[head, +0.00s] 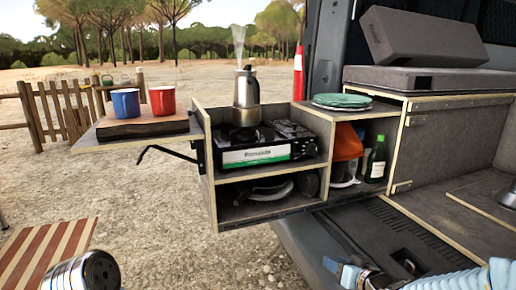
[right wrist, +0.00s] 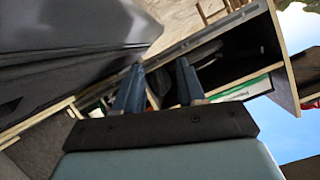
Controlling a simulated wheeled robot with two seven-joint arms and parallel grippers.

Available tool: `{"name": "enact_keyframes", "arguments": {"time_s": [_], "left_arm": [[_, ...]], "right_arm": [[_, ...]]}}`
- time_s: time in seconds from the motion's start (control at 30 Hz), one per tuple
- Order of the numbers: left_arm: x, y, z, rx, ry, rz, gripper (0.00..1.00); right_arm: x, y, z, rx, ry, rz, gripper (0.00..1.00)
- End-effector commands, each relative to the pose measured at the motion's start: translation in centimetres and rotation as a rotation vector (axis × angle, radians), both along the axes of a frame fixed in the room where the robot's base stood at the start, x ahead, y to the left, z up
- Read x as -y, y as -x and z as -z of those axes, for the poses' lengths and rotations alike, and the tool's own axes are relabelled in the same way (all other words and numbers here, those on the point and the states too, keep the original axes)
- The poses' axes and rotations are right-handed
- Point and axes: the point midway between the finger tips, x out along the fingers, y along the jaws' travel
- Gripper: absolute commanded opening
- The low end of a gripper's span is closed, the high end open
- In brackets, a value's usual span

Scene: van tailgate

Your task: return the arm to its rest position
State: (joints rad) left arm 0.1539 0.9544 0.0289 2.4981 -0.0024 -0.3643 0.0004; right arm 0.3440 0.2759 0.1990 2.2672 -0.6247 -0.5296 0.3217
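My right gripper (head: 340,268) is at the lower right of the head view, low in front of the van's tailgate sill. In the right wrist view its two blue fingers (right wrist: 160,66) stand apart with nothing between them, so it is open and empty. My right arm comes in from the lower right corner. My left gripper is not in view.
The kitchen box (head: 268,216) stands beyond my right gripper, holding a stove (head: 262,150) with a steaming metal pot (head: 246,98). A blue mug (head: 126,102) and a red mug (head: 162,100) stand on a board on the side shelf (head: 100,147). A green bottle (head: 376,162) stands in the right compartment.

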Motion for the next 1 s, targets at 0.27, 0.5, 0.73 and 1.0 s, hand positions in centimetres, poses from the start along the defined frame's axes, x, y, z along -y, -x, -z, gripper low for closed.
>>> {"name": "enact_keyframes", "arguments": {"time_s": [0.27,0.5,0.73,1.0], "left_arm": [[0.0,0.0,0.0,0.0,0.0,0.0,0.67],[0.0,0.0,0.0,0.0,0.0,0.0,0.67],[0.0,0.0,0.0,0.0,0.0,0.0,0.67],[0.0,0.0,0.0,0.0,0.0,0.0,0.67]], "right_arm": [[-6.6,9.3,19.8,-0.547,-0.055,-0.021,0.39],[-10.0,21.6,29.7,-0.957,-0.01,-0.053,0.39],[-10.6,26.2,31.8,-1.09,0.017,-0.063,0.39],[-10.6,26.2,31.8,-1.089,0.017,-0.061,0.39]]}}
